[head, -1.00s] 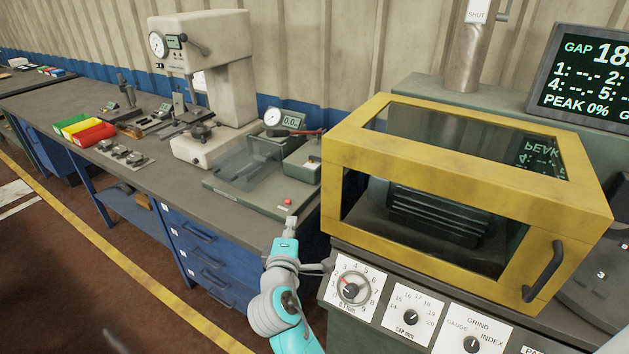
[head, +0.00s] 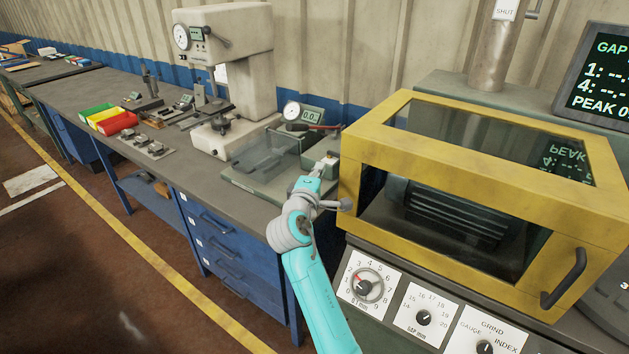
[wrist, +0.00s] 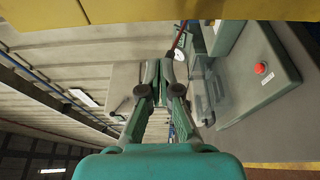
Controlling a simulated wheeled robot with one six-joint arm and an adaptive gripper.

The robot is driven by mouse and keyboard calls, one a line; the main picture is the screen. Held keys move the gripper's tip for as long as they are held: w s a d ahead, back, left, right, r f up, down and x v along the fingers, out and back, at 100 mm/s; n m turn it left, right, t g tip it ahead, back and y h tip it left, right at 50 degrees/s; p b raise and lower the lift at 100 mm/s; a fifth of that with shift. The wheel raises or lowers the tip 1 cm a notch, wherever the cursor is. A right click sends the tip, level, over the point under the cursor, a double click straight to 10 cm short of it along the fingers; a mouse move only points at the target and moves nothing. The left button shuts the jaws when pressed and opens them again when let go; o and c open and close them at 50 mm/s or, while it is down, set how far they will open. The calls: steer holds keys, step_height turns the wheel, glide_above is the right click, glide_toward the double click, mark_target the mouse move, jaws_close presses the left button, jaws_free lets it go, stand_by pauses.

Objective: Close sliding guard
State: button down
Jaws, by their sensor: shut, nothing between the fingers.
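A yellow-framed guard (head: 395,147) with dark clear panels covers a motor-like machine at the right in the head view. A black handle (head: 564,278) is on its front right. A smaller clear guard (head: 268,155) stands on a green fixture (head: 240,183) on the bench to its left. My gripper (head: 328,160) is beside the yellow guard's left side, over the fixture's right part, and apart from the black handle. In the wrist view my gripper (wrist: 158,90) has its fingers together with nothing between them. Whether it touches anything is unclear.
A red button (wrist: 260,69) on the fixture shows in the wrist view. A dial gauge press (head: 235,75) and colored bins (head: 108,118) stand on the bench. A control panel with knobs (head: 423,318) is below the yellow guard. Open floor (head: 80,270) lies at left.

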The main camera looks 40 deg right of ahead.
steer(key=shift+s+d, duration=0.5)
steer(key=shift+s, duration=0.35)
steer(key=shift+s+d, duration=0.5)
steer(key=shift+s, duration=0.35)
